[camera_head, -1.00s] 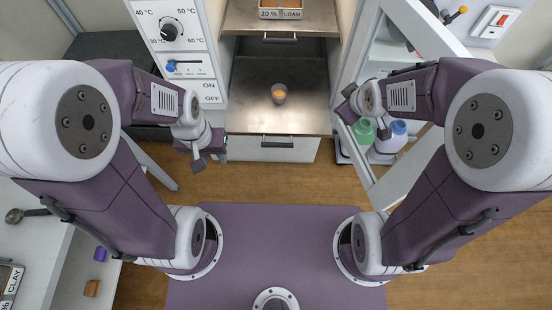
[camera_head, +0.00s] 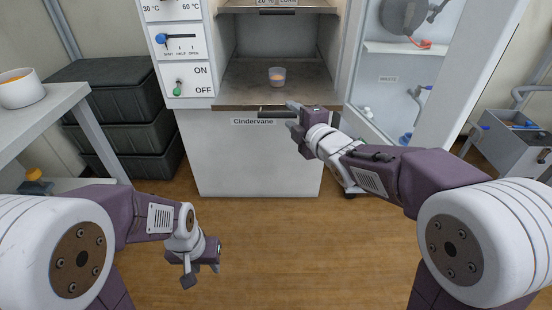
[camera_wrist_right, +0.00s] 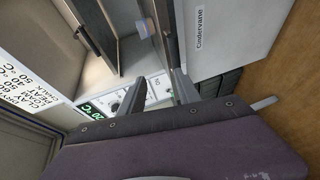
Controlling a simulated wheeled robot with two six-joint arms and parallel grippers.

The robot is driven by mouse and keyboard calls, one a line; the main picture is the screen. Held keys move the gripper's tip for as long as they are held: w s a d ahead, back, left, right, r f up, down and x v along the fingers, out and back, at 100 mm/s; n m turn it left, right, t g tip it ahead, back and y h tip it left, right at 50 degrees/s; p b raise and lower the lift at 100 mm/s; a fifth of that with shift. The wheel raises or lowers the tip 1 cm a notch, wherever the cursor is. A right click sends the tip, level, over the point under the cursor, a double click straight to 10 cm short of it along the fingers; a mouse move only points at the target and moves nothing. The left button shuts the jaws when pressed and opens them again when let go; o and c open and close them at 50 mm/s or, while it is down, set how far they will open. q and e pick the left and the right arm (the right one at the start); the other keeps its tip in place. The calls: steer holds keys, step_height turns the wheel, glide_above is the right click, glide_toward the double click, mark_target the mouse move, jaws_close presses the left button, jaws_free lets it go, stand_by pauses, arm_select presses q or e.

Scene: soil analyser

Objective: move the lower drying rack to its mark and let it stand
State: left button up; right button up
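The lower drying rack (camera_head: 240,88) is a dark metal shelf in the open cabinet in the head view, with a dark bar handle (camera_head: 270,112) at its front edge. A small clear cup (camera_head: 277,76) with orange contents stands on it. My right gripper (camera_head: 291,117) is at the handle's right end, fingers pointing left. In the right wrist view its two fingers (camera_wrist_right: 158,90) are apart with nothing clearly between them; whether they touch the handle I cannot tell. My left gripper (camera_head: 201,275) hangs low, open and empty, away from the cabinet. I cannot make out the mark.
The upper rack (camera_head: 310,9) is above, partly cut off. The control panel (camera_head: 184,60) is left of the opening. Black crates (camera_head: 125,125) stand left, beside a white table (camera_head: 50,115). A white-framed shelf unit (camera_head: 445,65) stands right. The floor in front is clear.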

mark_target(278, 117)
steer(key=w+a+f+b, duration=0.1)
steer(key=w, duration=0.1)
steer(key=w+a+f+b, duration=0.1)
steer(key=w+f, duration=0.1)
steer(key=w, duration=0.1)
steer(key=w+a+f+b, duration=0.1)
steer(key=w+f, duration=0.1)
steer(key=shift+w+a, duration=0.2)
steer(key=shift+a, duration=0.1)
steer(key=shift+w+a, duration=0.25)
steer(key=shift+w, duration=0.3)
arm_select(q)
steer(key=f, duration=0.5)
steer(key=shift+w+f, duration=0.2)
steer(key=shift+f, duration=0.1)
arm_select(e)
jaws_close()
